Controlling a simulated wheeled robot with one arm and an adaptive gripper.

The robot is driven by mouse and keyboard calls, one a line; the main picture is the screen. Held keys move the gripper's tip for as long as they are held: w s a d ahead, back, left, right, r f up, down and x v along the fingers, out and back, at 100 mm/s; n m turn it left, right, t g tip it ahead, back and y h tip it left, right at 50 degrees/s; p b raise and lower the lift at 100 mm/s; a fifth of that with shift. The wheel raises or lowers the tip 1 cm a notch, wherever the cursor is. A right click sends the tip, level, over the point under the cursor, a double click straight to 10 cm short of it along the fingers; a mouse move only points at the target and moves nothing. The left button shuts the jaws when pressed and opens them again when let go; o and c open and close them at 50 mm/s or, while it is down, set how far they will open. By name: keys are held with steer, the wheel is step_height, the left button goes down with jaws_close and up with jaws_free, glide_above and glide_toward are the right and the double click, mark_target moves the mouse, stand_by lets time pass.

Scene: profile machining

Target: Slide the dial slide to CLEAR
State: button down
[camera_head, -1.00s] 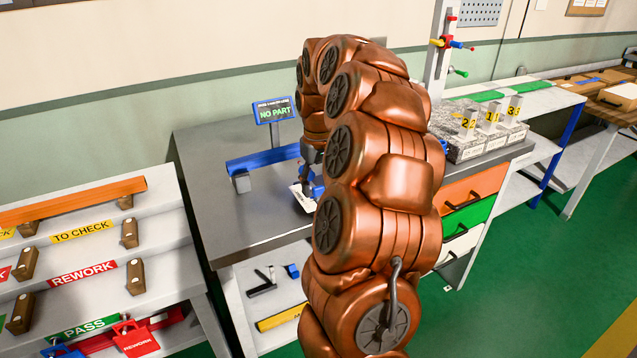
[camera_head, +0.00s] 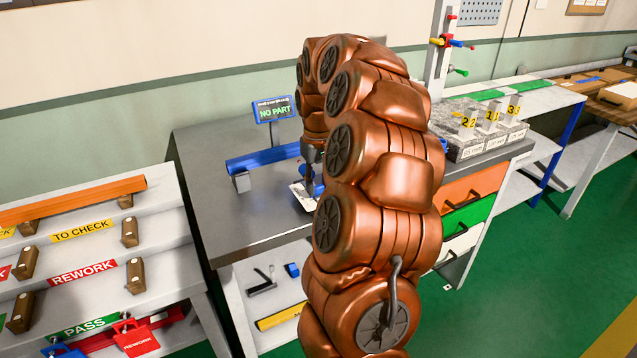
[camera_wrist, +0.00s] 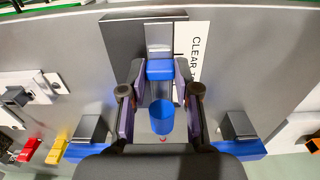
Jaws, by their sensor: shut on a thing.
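My gripper (camera_wrist: 160,78) points down at the bench, its two fingers on either side of a small blue block, which I take to be the dial slide (camera_wrist: 160,69). It is shut on this block. A grey metal strip (camera_wrist: 160,38) runs from the block toward the top of the wrist view. A white label plate (camera_wrist: 192,50) reading "CLEAR", its other text cut off by a finger, lies to the right of the block. A blue cylinder (camera_wrist: 160,117) shows between the fingers, nearer the palm. In the head view my arm hides most of the gripper and slide.
A blue bar (camera_head: 262,158) rests on supports on the grey bench (camera_head: 225,205). A small display (camera_head: 273,110) behind it reads "NO PART". Labelled racks (camera_head: 82,270) stand at the left; numbered blocks (camera_head: 468,140) stand at the right.

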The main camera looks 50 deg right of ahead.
steer(key=shift+s+f, duration=0.1)
steer(key=shift+s+b, duration=0.15)
steer(key=shift+b, duration=0.35)
steer(key=shift+s+a, duration=0.2)
steer(key=shift+s, duration=0.05)
steer(key=c, duration=0.8)
jaws_free()
steer(key=shift+c, duration=0.2)
steer(key=shift+r, duration=0.2)
step_height(320, 180, up, 12)
